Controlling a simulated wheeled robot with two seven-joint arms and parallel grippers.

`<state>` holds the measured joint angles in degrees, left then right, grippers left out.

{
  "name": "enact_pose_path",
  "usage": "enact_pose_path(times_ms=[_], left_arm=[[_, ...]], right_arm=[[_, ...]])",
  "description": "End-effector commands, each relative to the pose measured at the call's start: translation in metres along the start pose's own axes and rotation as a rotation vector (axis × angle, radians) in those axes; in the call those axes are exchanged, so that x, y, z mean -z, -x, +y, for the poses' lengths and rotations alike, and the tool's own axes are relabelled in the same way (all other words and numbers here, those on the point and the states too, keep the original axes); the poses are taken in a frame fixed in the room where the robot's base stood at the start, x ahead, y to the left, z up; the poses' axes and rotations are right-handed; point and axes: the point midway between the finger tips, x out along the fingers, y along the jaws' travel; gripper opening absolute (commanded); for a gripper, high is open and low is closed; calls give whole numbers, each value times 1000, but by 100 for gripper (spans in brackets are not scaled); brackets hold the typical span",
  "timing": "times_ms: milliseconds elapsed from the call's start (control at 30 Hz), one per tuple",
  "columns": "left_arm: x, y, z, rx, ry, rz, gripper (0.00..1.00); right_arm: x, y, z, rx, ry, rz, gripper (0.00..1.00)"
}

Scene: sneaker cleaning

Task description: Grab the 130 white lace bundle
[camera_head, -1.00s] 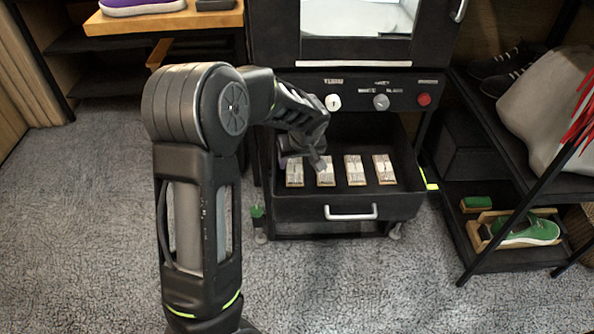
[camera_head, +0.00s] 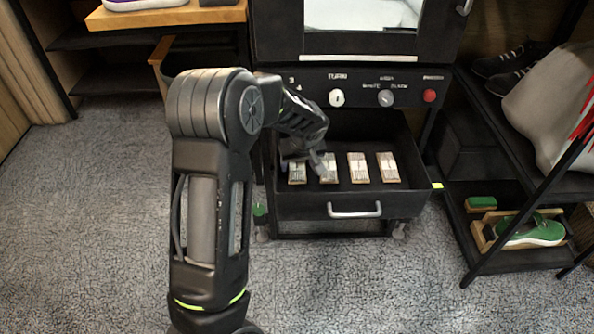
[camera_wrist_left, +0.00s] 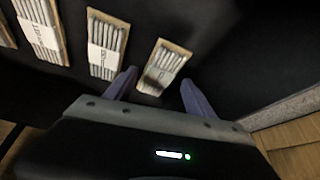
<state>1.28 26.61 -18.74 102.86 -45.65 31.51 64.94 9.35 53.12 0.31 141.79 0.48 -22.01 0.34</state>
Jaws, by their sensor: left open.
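Several white lace bundles lie in a row on the open black drawer (camera_head: 350,211). The leftmost bundle (camera_head: 297,174) is partly hidden by my left gripper (camera_head: 303,164), which hangs over the left end of the row. In the left wrist view my left gripper (camera_wrist_left: 158,92) is open, with its purple fingers on either side of the end bundle (camera_wrist_left: 166,62), which is not gripped. A neighbouring bundle (camera_wrist_left: 106,45) lies just left of the fingers there. The number labels are too small to read. My right gripper is out of view.
The drawer sits under a machine panel with a white knob (camera_head: 336,97), a grey knob (camera_head: 385,98) and a red button (camera_head: 429,95). A rack with a green shoe (camera_head: 533,231) stands at the right. Carpet at front is clear.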

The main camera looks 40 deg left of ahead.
Motion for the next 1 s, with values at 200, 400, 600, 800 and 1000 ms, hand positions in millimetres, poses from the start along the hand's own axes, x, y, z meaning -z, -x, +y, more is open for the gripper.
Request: enact_pose_path(times_ms=[200,400,600,800,1000], left_arm=[[0,-27,0,-1,-1,0,63],[0,-26,0,-1,-1,0,63],[0,-26,0,-1,-1,0,63],[0,-26,0,-1,-1,0,63],[0,-26,0,-1,-1,0,48]], right_arm=[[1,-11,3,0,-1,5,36],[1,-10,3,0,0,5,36],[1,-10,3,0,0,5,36],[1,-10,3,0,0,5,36],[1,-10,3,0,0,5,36]])
